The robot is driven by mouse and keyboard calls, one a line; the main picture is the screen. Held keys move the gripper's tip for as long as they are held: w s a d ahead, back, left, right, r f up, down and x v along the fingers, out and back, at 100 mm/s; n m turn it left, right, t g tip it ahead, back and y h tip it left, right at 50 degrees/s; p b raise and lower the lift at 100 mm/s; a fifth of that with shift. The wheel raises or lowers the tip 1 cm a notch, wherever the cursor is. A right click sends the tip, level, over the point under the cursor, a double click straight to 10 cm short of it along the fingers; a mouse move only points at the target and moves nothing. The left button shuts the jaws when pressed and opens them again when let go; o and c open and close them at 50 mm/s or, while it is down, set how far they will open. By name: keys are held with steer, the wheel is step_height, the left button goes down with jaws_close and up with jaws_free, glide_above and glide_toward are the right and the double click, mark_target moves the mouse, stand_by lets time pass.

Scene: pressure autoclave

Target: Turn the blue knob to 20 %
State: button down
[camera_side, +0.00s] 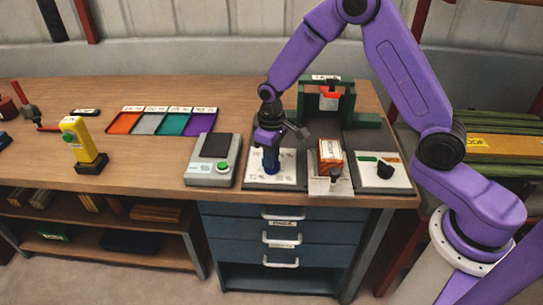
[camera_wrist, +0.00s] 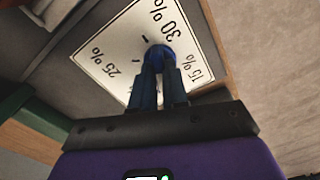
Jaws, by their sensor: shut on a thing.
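The blue knob (camera_wrist: 158,53) sits on a white dial plate (camera_wrist: 118,42) in the wrist view. The plate carries the marks 30 %, 25 % and 15 %. No 20 % mark can be read; my gripper covers the lower part of the plate. My gripper (camera_wrist: 160,72) is shut on the knob, with one finger on each side. In the side view my gripper (camera_side: 270,157) points down over the white plate (camera_side: 288,180), and the knob is mostly hidden by the fingers. The knob's pointer direction cannot be told.
A grey device with a green button (camera_side: 223,167) stands just left of the plate. An orange and white box (camera_side: 329,152) stands close on the right, beside a panel with a black knob (camera_side: 385,168). A green frame (camera_side: 350,105) rises behind.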

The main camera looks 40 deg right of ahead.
steer(key=m, duration=0.3)
steer(key=shift+m, duration=2.2)
steer(key=c, duration=1.1)
jaws_free()
steer(key=shift+c, duration=0.2)
steer(key=shift+r, duration=0.2)
step_height(320, 180, up, 17)
steer(key=shift+r, duration=0.1)
